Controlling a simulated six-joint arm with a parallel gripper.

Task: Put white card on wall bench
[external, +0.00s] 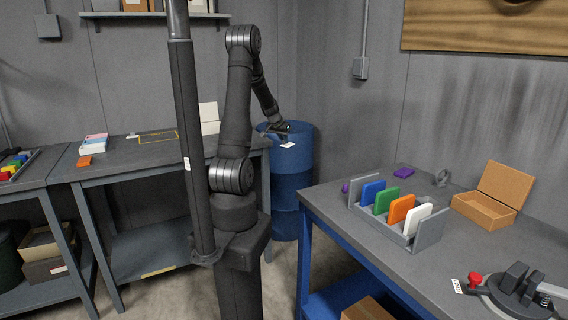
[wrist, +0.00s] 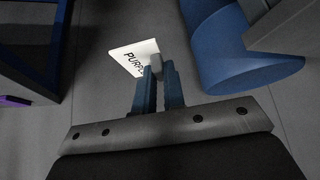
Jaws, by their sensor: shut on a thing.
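The white card (wrist: 124,53) is held at the tips of my gripper (wrist: 158,75) in the wrist view. Black lettering beginning "PURP" shows on it; the rest is hidden by the fingers. In the external view the card (external: 288,145) shows as a small white piece below my gripper (external: 274,129), in front of the blue drum. The jaws are shut on it, and it hangs in the air away from the benches. The bench along the back wall (external: 122,158) stands left of my gripper, with a yellow outlined rectangle (external: 158,131) on its top.
The blue drum (external: 292,190) stands behind the card. The back bench holds an orange block (external: 84,161), a stack of boxes (external: 94,143) and a white item (external: 209,117). The right bench (external: 350,222) carries a rack of coloured pieces (external: 430,233) and an open cardboard box (external: 484,209).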

